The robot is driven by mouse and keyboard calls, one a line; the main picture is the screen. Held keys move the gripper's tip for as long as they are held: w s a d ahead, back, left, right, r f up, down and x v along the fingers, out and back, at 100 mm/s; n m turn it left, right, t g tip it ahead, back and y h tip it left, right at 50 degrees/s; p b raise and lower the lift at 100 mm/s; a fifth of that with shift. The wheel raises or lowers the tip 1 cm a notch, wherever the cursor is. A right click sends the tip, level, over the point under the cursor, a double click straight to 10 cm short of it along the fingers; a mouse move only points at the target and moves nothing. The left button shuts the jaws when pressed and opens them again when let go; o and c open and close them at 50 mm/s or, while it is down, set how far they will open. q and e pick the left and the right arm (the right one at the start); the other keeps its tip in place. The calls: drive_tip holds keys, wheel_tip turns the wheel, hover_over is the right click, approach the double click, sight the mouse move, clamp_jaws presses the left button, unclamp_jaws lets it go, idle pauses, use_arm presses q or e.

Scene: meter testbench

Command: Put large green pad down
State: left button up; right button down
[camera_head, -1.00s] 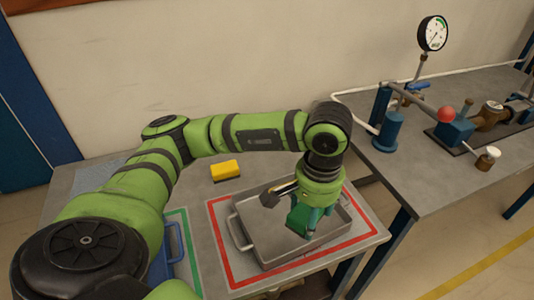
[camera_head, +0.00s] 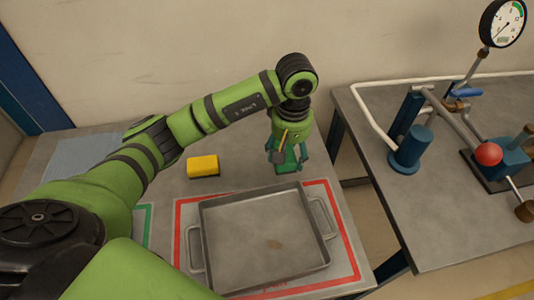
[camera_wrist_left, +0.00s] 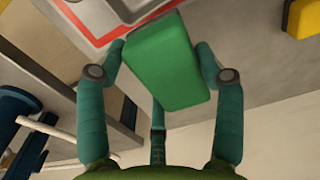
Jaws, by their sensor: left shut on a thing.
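The large green pad (camera_wrist_left: 168,60) is a green block held between the fingers of my left gripper (camera_wrist_left: 160,75) in the left wrist view. In the head view my left gripper (camera_head: 287,160) hangs over the table at the far side of the metal tray, outside the red outline. The pad is mostly hidden by the fingers there, a green patch (camera_head: 288,167) showing low between them. I cannot tell whether the pad touches the table. My right gripper is not in view.
The metal tray (camera_head: 216,214) sits inside the red outline (camera_head: 178,232), with a brown stain on its floor. A yellow sponge (camera_head: 203,166) lies left of my gripper. The right bench (camera_head: 440,220) carries pipes, a gauge (camera_head: 502,22) and a red ball (camera_head: 488,154), across a gap.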

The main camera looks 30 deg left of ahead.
sight(276, 141)
use_arm(q)
drive_tip(key=a, duration=0.1)
drive_tip(key=w+a+f, duration=0.1)
drive_tip(key=a+f+p, duration=0.1)
drive_tip(key=a, duration=0.1)
drive_tip(key=shift+w+f, duration=0.1)
drive_tip(key=shift+w, duration=0.1)
drive_tip(key=shift+w+a+f+p, duration=0.2)
drive_tip(key=shift+w+a+f, duration=0.15)
drive_tip(key=shift+a, duration=0.2)
drive_tip(key=shift+w+a+f+p, duration=0.15)
drive_tip(key=shift+w+a+f, duration=0.1)
drive_tip(key=shift+a+f, duration=0.25)
drive_tip(key=shift+w+a+f, duration=0.1)
drive_tip(key=shift+a+f, duration=0.2)
drive_tip(key=shift+f, duration=0.2)
wheel_tip(276, 141, down, 3)
drive_tip(key=shift+f+p, duration=0.1)
drive_tip(key=shift+p, duration=0.7)
drive_tip(key=shift+f, duration=0.1)
drive_tip(key=shift+f+b, duration=0.25)
drive_tip(key=shift+b, duration=0.1)
drive_tip(key=o, duration=1)
drive_tip(key=shift+r, duration=0.1)
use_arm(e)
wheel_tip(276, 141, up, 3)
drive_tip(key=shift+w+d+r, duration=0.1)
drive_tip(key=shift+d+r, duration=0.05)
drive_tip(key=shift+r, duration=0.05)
